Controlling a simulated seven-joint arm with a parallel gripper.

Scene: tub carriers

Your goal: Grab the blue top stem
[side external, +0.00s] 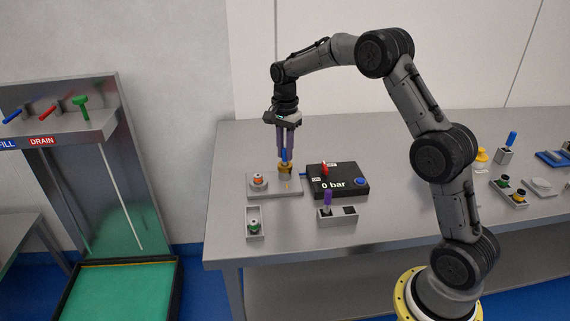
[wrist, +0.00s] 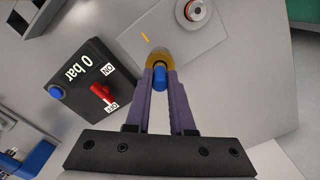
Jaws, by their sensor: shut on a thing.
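The blue top stem (wrist: 159,77) stands upright out of a yellow-brass body, between the fingertips of my gripper (wrist: 160,75). In the side external view the blue stem (side external: 285,156) shows just below the fingers of my gripper (side external: 286,150). My gripper points straight down and is shut on the stem. The brass body (side external: 285,170) sits at the right part of a grey plate (side external: 262,191) on the table; it also shows in the wrist view (wrist: 158,56). The stem's upper end is partly hidden by the fingers.
A black box (side external: 347,181) reading 0 bar, with a red switch and blue button, stands right of the plate. A round fitting (side external: 259,181) sits on the plate's left. Small trays (side external: 254,222) and a holder with a purple piece (side external: 328,200) are in front.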

